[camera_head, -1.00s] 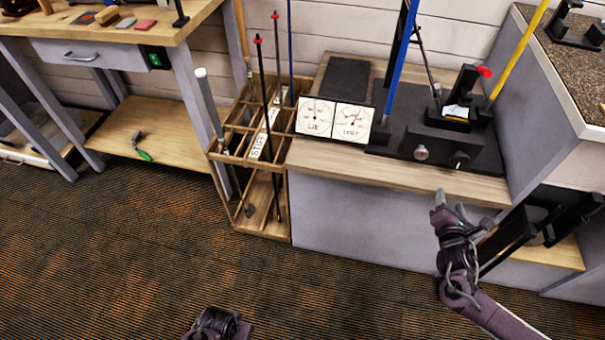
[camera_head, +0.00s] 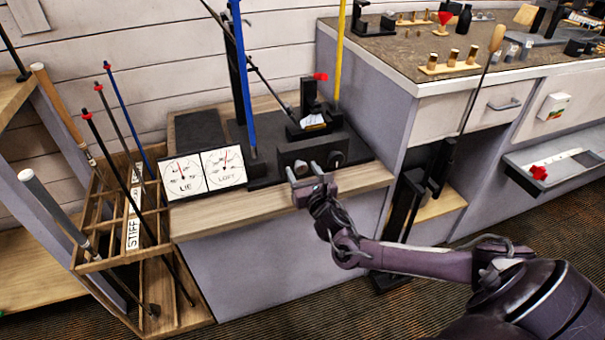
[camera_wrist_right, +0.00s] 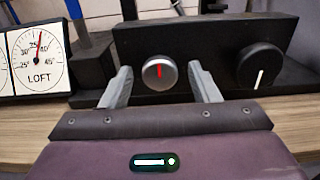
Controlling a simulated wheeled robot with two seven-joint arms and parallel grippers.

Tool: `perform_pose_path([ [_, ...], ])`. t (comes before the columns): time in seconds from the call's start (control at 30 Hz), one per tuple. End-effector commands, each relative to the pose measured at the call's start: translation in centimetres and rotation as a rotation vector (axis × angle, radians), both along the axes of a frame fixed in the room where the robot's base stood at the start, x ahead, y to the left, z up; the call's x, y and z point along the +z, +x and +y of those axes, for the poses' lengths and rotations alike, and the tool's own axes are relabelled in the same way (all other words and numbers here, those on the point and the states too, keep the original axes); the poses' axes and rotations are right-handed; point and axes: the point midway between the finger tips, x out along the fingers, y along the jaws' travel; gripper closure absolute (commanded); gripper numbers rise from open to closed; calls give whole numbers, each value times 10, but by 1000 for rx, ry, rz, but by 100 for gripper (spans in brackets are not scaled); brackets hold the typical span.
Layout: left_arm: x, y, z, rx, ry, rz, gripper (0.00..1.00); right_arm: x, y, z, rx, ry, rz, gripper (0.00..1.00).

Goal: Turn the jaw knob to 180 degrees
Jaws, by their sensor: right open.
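Two knobs are on the front of a black machine base (camera_head: 265,166) on the wooden bench top; no label tells me which is the jaw knob. The silver knob (camera_wrist_right: 160,73) has a red mark pointing about straight up. The larger black knob (camera_wrist_right: 260,67) to its right has a white mark pointing about straight down. My right gripper (camera_head: 304,171) is open in front of the silver knob. In the right wrist view its fingers stand one on each side of that knob, with gaps visible. My left gripper is not in view.
LIE (camera_head: 184,185) and LOFT (camera_head: 229,178) dials stand left of the base. Blue (camera_head: 241,80) and yellow (camera_head: 340,50) poles rise behind the knobs. A club rack (camera_head: 105,265) stands left. A grey-brown counter (camera_head: 400,60) is at the right.

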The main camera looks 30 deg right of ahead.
Motion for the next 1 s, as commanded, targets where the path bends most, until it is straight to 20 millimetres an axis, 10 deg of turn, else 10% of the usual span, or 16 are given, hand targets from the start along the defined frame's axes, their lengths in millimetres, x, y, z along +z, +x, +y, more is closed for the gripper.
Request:
perform_pose_path([
  [0.27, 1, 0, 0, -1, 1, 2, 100, 0, 2, 0, 0, 1, 0, 44],
  [0.6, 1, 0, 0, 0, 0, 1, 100, 0, 2, 0, 0, 1, 0, 88],
  [1.0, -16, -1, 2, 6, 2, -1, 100, 1, 1, -1, -2, 84, -18, 88],
])
